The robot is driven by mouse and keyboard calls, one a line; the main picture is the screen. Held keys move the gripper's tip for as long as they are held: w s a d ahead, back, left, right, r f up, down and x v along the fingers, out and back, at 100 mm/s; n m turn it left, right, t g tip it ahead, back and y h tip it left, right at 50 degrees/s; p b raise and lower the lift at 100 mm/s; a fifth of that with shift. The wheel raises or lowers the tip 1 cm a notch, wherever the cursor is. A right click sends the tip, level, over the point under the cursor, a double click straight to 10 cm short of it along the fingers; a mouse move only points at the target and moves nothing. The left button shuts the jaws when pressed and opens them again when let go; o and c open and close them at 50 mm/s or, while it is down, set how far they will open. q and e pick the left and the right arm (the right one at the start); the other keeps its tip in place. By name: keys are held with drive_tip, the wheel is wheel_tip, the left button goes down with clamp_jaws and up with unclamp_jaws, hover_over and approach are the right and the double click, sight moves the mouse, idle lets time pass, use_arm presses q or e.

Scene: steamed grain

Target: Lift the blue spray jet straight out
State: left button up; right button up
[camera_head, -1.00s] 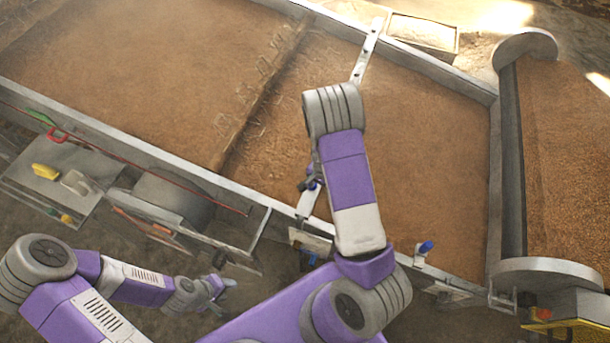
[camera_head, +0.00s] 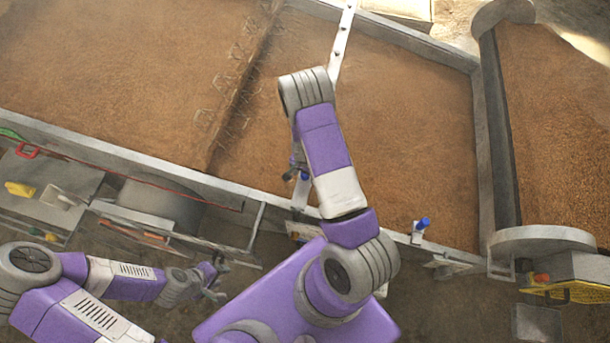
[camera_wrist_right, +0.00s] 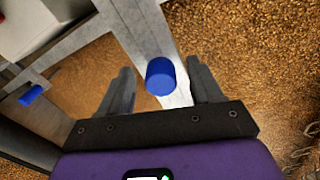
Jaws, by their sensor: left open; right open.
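A blue spray jet, a short blue cylinder (camera_wrist_right: 160,76), stands at the end of a pale metal bar. In the right wrist view it lies between the two fingers of my right gripper (camera_wrist_right: 158,72), which is open with gaps on both sides. In the head view a small blue end (camera_head: 304,176) shows beside my right gripper (camera_head: 296,172), over the trough's near wall; my forearm partly hides this area. A second blue piece (camera_head: 421,225) sits on the wall further right. My left gripper (camera_head: 217,281) is open and empty, low on the left outside the trough.
The trough's metal wall (camera_head: 110,153) runs along the near side of the brown grain (camera_head: 400,120). A perforated metal bar (camera_head: 342,42) crosses the far wall. A roller with a grey disc (camera_head: 540,241) stands at right. A tool shelf is at left.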

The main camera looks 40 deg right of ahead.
drive_tip(key=c, duration=1.1)
wheel_tip(320, 180, up, 10)
drive_tip(key=shift+p, duration=0.5)
